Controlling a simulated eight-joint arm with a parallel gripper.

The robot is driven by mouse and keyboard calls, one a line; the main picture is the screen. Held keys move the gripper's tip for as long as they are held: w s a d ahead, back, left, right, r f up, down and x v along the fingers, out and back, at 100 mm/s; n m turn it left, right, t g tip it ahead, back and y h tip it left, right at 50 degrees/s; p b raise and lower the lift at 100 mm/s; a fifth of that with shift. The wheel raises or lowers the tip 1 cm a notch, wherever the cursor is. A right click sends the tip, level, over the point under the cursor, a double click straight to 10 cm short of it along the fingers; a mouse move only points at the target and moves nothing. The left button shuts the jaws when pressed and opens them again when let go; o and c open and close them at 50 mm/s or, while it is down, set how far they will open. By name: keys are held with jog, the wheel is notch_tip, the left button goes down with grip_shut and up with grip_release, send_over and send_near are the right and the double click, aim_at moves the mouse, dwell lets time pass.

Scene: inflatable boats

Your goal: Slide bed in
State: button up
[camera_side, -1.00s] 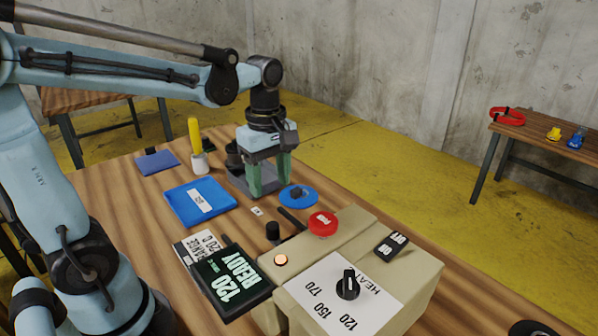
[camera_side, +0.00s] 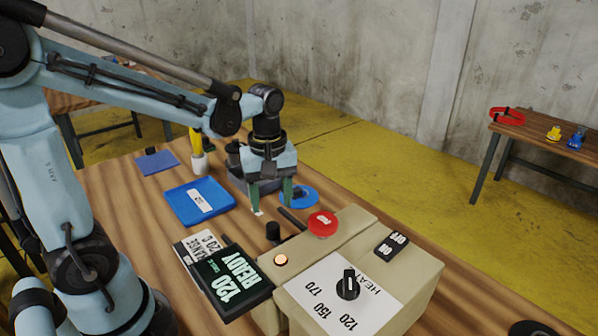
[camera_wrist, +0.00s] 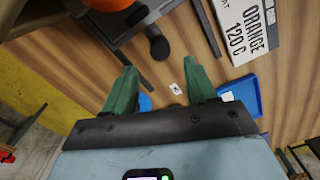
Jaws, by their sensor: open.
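The beige machine (camera_side: 362,231) stands at the front of the table. The bed shows in the wrist view as a dark grey plate (camera_wrist: 120,36) at the machine's edge, with a round black knob (camera_wrist: 157,46) at its near side; the knob also shows in the side view (camera_side: 272,231). A black rail (camera_wrist: 207,28) lies on one side of the knob and another rail (camera_wrist: 132,74) on the other. My gripper (camera_side: 271,208) is open and empty, low over the table behind the knob. In the wrist view its green fingers (camera_wrist: 160,68) point toward the knob, apart from it.
A READY display (camera_side: 232,281) and an ORANGE 120 C card (camera_wrist: 250,27) stand beside the knob. The red button (camera_side: 322,223) tops the machine.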

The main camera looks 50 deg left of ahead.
aim_at(273, 225)
jog(key=shift+f, duration=3.8)
grip_shut()
